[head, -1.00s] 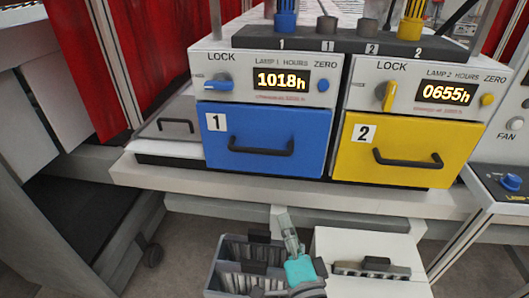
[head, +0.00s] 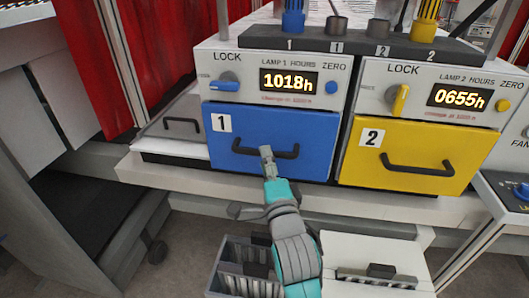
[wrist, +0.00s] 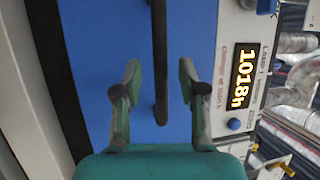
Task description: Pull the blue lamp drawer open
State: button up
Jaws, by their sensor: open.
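The blue lamp drawer (head: 310,125), marked 1, is flush in its white housing and looks closed. Its black bar handle (head: 284,153) runs across the front. In the head view my gripper (head: 267,156) is at the middle of the handle. In the wrist view the blue drawer front (wrist: 100,50) fills the middle, and the handle (wrist: 160,65) runs up and down between the two open fingers of my gripper (wrist: 155,85). There is a gap on each side of the handle. The blue lock knob (head: 226,82) above the drawer points left.
The yellow drawer (head: 415,145), marked 2, is to the right with its own handle and yellow lock knob (head: 399,100). A white ledge (head: 390,208) runs below the drawers. A grey divided bin (head: 235,278) and a white box (head: 370,255) sit lower down.

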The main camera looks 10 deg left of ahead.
jog(key=shift+x, duration=1.45)
grip_shut()
